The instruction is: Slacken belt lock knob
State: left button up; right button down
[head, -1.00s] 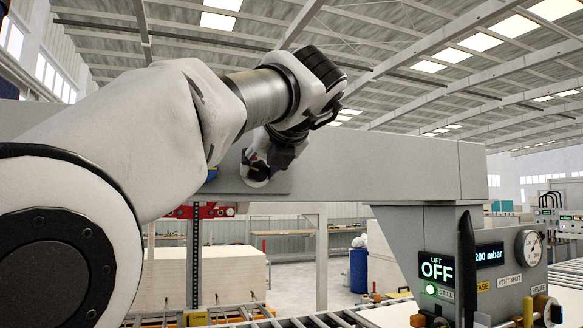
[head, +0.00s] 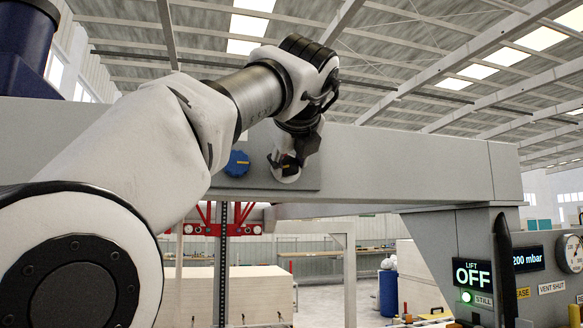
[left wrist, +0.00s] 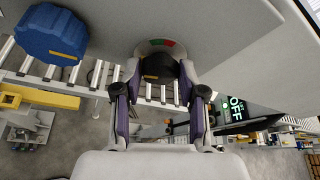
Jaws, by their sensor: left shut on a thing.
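My left gripper (head: 287,160) is at the grey panel on the face of the long grey beam. In the left wrist view my left gripper (left wrist: 160,75) has its two fingers on either side of a black knob (left wrist: 160,66) with a small yellow label, and it is shut on that knob. A round dial plate (left wrist: 161,45) with red and green marks shows behind the knob. A blue knob (head: 237,163) sits on the same panel, left of the gripper and apart from it; it also shows in the left wrist view (left wrist: 52,33). My right gripper is not in view.
The grey beam (head: 420,163) runs across the view. At right a control box carries a lift display (head: 473,273) reading OFF, a green STILL lamp, a 200 mbar display and a gauge. A dark upright bar (head: 505,270) stands before it. Pale stacked boards lie below the beam.

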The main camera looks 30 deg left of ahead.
pick_arm(q)
jog(key=shift+f, duration=0.1)
dwell(0.3)
jog(key=o, duration=0.9)
jog(key=shift+o, duration=1.2)
jog(key=shift+w, duration=0.1)
jog(key=shift+w+a, duration=0.15)
